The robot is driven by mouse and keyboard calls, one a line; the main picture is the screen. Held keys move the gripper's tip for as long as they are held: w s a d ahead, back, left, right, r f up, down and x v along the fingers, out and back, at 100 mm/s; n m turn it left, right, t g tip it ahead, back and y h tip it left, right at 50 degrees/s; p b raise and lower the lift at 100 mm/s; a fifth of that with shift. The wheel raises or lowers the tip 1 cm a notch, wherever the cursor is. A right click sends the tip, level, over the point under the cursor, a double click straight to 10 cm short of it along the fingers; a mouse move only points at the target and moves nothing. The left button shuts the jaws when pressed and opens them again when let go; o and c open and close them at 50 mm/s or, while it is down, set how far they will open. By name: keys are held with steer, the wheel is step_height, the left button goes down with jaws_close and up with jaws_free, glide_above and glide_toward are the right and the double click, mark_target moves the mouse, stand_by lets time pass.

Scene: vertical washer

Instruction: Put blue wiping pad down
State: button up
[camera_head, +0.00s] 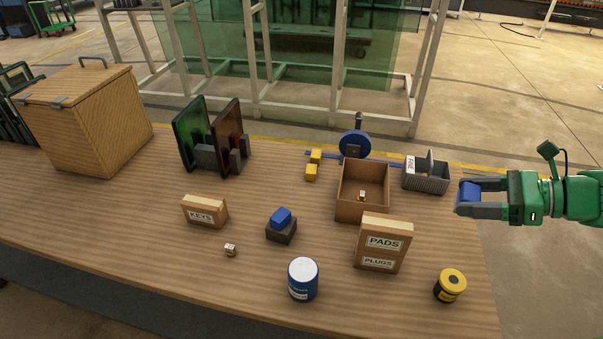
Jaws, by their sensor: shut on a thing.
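My gripper (480,198) is at the right, beyond the table's right edge, and points left. It is shut on a blue wiping pad (469,192), a small blue block between its grey fingers. The fingers hide part of the pad. A second small blue block (281,216) rests on a dark grey block (281,233) in the middle of the wooden table (130,225).
Left of my gripper stand a grey ribbed bin (426,183) and an open brown box (362,208) with a small item inside. The left front is clear.

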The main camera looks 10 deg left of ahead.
steer(key=w+a+m+t+h, duration=0.35)
steer(key=w+a, duration=0.35)
steer(key=w, duration=0.4)
steer(key=w+a+m+t+h, duration=0.2)
steer(key=w+a+m+t, duration=0.15)
steer(key=w+a, duration=0.6)
steer(key=w+a+m+t+h, duration=0.25)
steer(key=w+a+m, duration=0.2)
steer(key=w, duration=0.95)
steer(key=s+a+m+t+h, duration=0.15)
steer(key=a+m+h, duration=0.3)
steer(key=a, duration=0.75)
steer(key=s+a+m+g+h, duration=0.1)
steer(key=s+a+m+h, duration=0.4)
steer(key=s+a, duration=0.4)
step_height(320, 180, down, 18)
steer(key=d+n, duration=0.1)
steer(key=shift+g+h, duration=0.3)
steer(key=shift+h, duration=0.05)
steer(key=shift+w+a+f, duration=1)
steer(key=shift+w+f, duration=0.55)
steer(key=shift+w, duration=0.3)
steer(key=shift+w+a+f, duration=1.05)
steer(key=shift+w+f, duration=0.55)
steer(key=shift+w, duration=0.2)
steer(key=shift+w+a+f, duration=1)
steer(key=shift+w+f, duration=0.55)
steer(key=shift+w, duration=0.3)
